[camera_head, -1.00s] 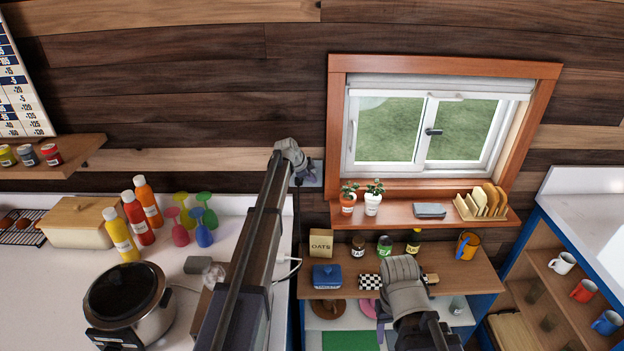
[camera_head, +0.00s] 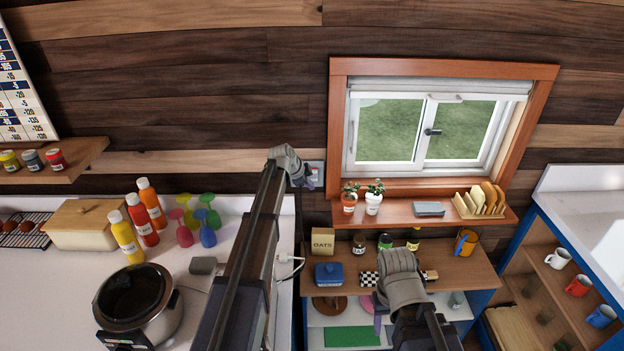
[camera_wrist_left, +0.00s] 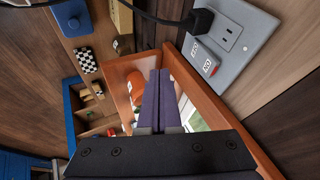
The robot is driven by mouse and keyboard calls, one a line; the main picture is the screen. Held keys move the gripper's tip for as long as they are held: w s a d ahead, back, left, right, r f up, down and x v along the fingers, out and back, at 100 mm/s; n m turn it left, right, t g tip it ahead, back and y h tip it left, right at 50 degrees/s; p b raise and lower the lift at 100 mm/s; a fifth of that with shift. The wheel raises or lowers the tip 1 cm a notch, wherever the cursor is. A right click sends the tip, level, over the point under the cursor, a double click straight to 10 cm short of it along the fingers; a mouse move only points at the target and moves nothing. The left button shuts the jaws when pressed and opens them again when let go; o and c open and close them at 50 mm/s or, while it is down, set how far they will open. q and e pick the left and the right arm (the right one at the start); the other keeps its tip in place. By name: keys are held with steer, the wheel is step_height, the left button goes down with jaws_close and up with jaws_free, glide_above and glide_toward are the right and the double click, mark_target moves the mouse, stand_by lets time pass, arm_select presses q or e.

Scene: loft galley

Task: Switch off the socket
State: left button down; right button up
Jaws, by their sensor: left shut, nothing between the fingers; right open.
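The socket (camera_wrist_left: 232,44) is a grey wall plate, large in the left wrist view. A black plug (camera_wrist_left: 201,21) sits in one outlet; the other outlet is empty. Its switch (camera_wrist_left: 205,60) has OFF and ON labels and a little red at one end; I cannot tell its position. In the head view the socket (camera_head: 317,170) is partly hidden behind my left gripper (camera_head: 307,182). The left gripper's purple fingers (camera_wrist_left: 160,76) are shut and empty, beside the switch and apart from it in the picture. My right gripper (camera_head: 378,316) is open, low before the shelf unit.
The window sill (camera_head: 400,213) with potted plants and a toast rack is right of the socket. The counter (camera_head: 60,290) at left holds bottles, coloured glasses and a cooker (camera_head: 137,300). The shelf unit (camera_head: 460,272) stands below the sill.

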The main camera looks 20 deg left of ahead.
arm_select(q)
steer(key=v, duration=0.1)
steer(key=p+v, duration=0.1)
steer(key=v, duration=0.1)
steer(key=s+p+v, duration=0.1)
steer(key=shift+s+a, duration=0.1)
steer(key=shift+s, duration=0.05)
arm_select(e)
step_height(320, 180, up, 3)
steer(key=shift+a+r, duration=0.1)
arm_select(q)
steer(key=shift+f, duration=0.1)
arm_select(e)
steer(key=shift+s, duration=0.1)
